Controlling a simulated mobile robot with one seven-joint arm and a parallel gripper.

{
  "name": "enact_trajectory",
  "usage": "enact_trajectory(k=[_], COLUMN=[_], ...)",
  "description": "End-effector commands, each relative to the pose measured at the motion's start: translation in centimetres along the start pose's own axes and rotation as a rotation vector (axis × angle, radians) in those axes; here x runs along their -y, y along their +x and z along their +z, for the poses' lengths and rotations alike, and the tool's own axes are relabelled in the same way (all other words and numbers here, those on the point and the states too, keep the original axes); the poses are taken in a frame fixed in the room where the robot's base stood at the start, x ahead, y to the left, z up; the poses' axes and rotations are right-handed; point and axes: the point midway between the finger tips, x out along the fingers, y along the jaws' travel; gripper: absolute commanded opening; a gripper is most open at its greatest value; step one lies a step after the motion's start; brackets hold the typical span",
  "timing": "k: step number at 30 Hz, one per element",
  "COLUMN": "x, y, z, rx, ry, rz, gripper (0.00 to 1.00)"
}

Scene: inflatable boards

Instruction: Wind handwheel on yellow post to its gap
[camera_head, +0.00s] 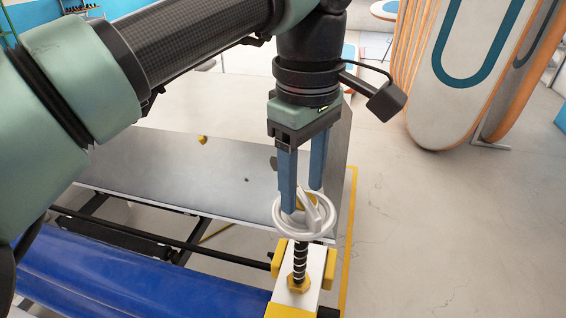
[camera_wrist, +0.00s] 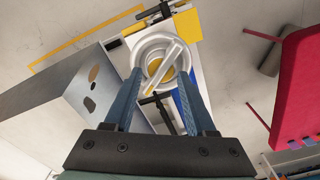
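The handwheel (camera_head: 305,234) is a pale grey ring with a raised bar across it and a yellow hub. It sits on a black threaded spindle (camera_head: 300,262), which rises from a yellow collar (camera_head: 299,285) on a white post with yellow side pieces (camera_head: 275,264). Bare thread shows between wheel and collar. My gripper (camera_head: 302,199) points down over the wheel, its two blue fingers apart with the tips at wheel height. In the wrist view my gripper (camera_wrist: 159,74) has its tips at the near part of the wheel (camera_wrist: 162,38), one to each side of the bar's lower end. I cannot tell if they touch it.
A grey panel (camera_head: 180,170) stands behind and left of the post. A blue roll (camera_head: 130,280) lies at lower left. Boards (camera_head: 450,90) stand upright at right. Floor right of the post is clear. The wrist view shows a red object (camera_wrist: 295,80) at right.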

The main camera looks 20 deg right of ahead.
Motion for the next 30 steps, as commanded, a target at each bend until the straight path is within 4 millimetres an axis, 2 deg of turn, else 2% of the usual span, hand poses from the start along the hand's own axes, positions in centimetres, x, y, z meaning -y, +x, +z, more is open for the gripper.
enact_trajectory(k=[1,3,14,20,24,26,30], x=[0.0,0.1,0.1,0.1,0.0,0.0,0.0], y=[0.0,0.1,-0.1,-2.7,-6.1,-6.8,-9.7], z=[0.0,0.1,0.2,0.2,0.1,0.1,0.0], rx=[0.001,0.003,0.007,0.007,0.005,0.002,0.003], ry=[0.000,0.000,0.002,0.002,0.001,0.000,0.000], rz=[-0.001,-0.003,-0.007,-0.006,-0.006,-0.004,-0.004], gripper=[0.67,0.80,0.80,0.80,0.80,0.80,0.80])
